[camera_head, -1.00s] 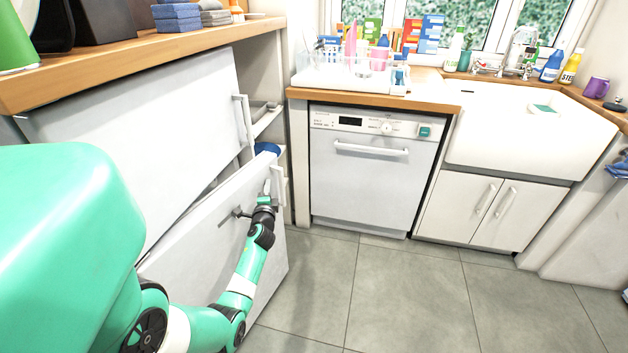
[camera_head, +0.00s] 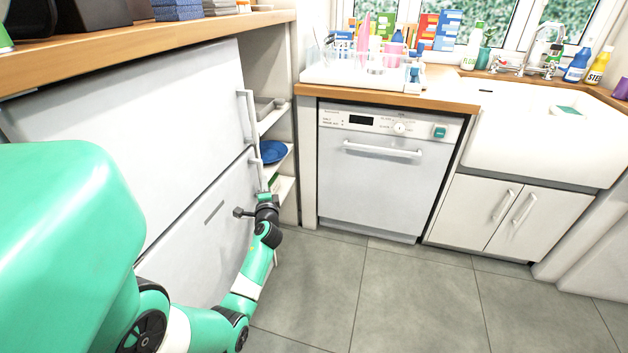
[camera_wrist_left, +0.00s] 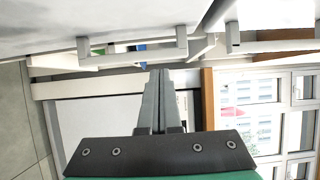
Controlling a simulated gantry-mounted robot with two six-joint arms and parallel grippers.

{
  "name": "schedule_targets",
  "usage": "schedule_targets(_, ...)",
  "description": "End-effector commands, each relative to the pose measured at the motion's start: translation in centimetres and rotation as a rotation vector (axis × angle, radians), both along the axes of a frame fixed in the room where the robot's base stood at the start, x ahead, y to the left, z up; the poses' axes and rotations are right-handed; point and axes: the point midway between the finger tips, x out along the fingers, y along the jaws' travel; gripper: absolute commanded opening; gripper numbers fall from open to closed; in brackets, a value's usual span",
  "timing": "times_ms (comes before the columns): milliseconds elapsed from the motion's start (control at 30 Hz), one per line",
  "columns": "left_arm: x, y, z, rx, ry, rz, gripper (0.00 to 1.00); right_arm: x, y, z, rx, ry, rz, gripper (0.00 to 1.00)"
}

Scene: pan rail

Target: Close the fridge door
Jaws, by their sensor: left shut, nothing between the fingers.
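The fridge is white, below the wooden counter at the left in the head view, with an upper door (camera_head: 140,130) and a lower door (camera_head: 195,240). The lower door now lies close to flush with the upper one; whether a small gap remains I cannot tell. Its upright handle (camera_head: 257,172) is at its right edge; handles also show in the left wrist view (camera_wrist_left: 133,56). My left gripper (camera_head: 265,192) is at the lower door's right edge near that handle. Its fingers (camera_wrist_left: 160,90) are together and empty in the left wrist view. My right gripper is not in view.
Open shelves with a blue plate (camera_head: 272,152) stand just right of the fridge. A white dishwasher (camera_head: 380,180) and a sink cabinet (camera_head: 510,212) are further right. The grey tiled floor (camera_head: 400,290) in front is clear.

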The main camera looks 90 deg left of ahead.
Motion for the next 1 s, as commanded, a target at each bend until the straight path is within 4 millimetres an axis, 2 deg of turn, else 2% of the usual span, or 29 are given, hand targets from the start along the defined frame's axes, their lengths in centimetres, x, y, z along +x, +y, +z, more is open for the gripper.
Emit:
schedule_targets(33,0.8,-1.4,0.1,-0.003,0.001,-0.006,0.0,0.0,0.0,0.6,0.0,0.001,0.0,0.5)
schedule_targets(200,2.6,-5.5,0.1,-0.003,0.002,-0.007,0.0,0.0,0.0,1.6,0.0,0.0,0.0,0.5)
schedule_targets(400,3.9,-8.5,0.0,-0.002,0.001,-0.004,0.0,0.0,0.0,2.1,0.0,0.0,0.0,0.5)
schedule_targets(533,4.1,-9.1,0.0,0.0,0.0,-0.001,0.0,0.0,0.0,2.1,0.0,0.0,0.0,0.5)
schedule_targets(1000,4.1,-9.0,0.0,0.0,0.0,0.0,0.0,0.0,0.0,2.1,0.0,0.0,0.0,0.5)
